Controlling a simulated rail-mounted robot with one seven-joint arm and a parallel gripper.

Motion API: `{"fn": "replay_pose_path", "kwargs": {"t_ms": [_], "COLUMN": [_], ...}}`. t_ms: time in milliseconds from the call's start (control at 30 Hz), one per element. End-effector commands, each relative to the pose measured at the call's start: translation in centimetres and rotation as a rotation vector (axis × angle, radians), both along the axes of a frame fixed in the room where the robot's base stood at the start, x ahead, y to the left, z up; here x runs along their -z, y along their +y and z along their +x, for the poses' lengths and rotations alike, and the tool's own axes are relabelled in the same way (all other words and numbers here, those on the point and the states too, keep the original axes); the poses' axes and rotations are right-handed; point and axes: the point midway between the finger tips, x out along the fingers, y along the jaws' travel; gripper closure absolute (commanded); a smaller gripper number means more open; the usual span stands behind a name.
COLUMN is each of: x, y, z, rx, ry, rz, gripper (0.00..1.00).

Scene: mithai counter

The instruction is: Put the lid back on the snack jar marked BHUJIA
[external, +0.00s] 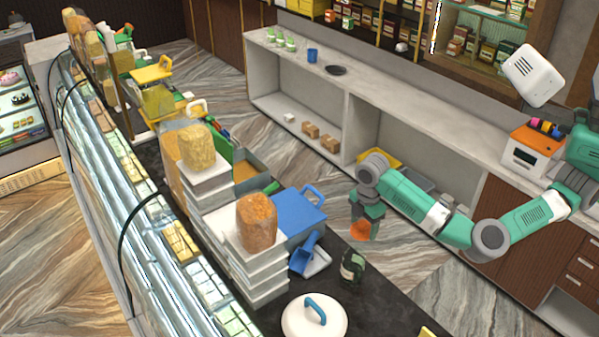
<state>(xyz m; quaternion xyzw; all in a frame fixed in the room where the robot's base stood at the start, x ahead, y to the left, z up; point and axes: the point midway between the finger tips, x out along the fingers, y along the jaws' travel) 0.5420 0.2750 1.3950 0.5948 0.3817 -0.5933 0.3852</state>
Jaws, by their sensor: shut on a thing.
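My gripper (366,219) points down and is shut on a small orange thing (361,231), which may be a lid; its shape is partly hidden by the fingers. It hangs to the right of the dark counter, above the aisle in this view. A clear container with orange-brown snack (257,222) stands on a stack of white boxes to the left of my gripper. Another with yellow snack (196,147) stands on a stack farther back. No marking BHUJIA is readable, so I cannot tell which jar it is.
A white round lid with a blue handle (315,318) lies on the dark counter (385,305) at the front. A blue bin (299,212), a blue scoop (305,254) and a dark green packet (352,266) are near the stacks. A glass display case (150,205) runs along the left.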

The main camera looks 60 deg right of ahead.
Motion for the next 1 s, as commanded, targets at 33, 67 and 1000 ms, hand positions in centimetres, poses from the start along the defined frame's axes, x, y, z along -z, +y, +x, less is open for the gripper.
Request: {"fn": "replay_pose_path", "kwargs": {"t_ms": [33, 67, 1000], "x": [-1.3, -1.7, 2.0], "y": [1.7, 2.5, 5.5], "z": [-0.1, -0.2, -0.5], "rx": [-0.062, -0.096, -0.216], "ry": [-0.003, -0.005, -0.015], "rz": [0.0, -0.001, -0.003], "gripper": [0.54, 0.54, 0.54]}}
